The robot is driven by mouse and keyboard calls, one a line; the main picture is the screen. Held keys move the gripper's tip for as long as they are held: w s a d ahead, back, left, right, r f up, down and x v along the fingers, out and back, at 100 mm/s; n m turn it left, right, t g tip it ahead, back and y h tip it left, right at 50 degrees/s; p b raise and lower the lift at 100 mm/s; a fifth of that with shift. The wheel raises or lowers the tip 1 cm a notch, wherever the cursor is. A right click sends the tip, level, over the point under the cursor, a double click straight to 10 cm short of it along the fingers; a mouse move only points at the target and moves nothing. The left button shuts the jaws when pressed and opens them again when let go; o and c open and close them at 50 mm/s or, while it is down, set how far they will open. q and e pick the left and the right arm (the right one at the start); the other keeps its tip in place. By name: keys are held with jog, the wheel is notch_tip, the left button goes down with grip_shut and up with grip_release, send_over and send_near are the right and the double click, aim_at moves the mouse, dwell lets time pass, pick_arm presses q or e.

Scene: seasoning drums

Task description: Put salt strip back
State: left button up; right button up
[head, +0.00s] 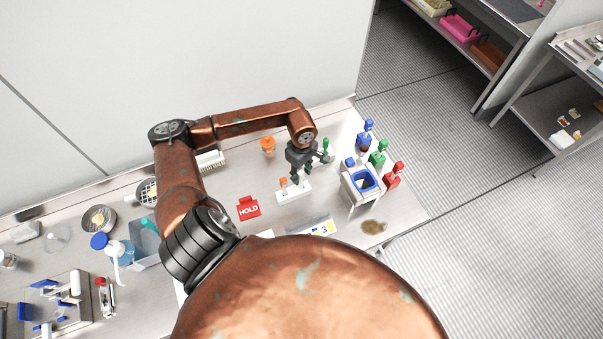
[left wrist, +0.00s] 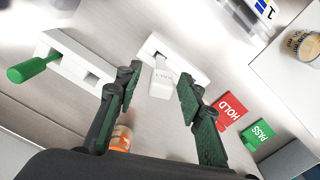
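A white stand (head: 296,193) sits on the bench below my left gripper (head: 298,178). A small orange-topped piece (head: 283,183) shows at its left end in the head view. In the left wrist view the stand (left wrist: 190,58) has a pale labelled block (left wrist: 161,82) at it, seen between the spread fingers; the label is too small to read. My left gripper (left wrist: 158,98) is open, its dark green pads apart with nothing held between them. A second white stand (left wrist: 80,60) with a green-handled piece (left wrist: 35,69) is beside it. My right gripper is out of view.
A red HOLD sign (head: 248,208), an orange-capped bottle (head: 267,145) and a numbered plate (head: 322,229) are close by. A green PASS sign (left wrist: 257,135) is beside HOLD.

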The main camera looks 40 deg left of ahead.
pick_arm(q)
jog(key=shift+r+p, duration=0.35)
jog(key=shift+r, duration=0.05)
notch_tip(320, 180, up, 12)
jog(key=b, duration=0.3)
jog(key=shift+f, duration=0.15)
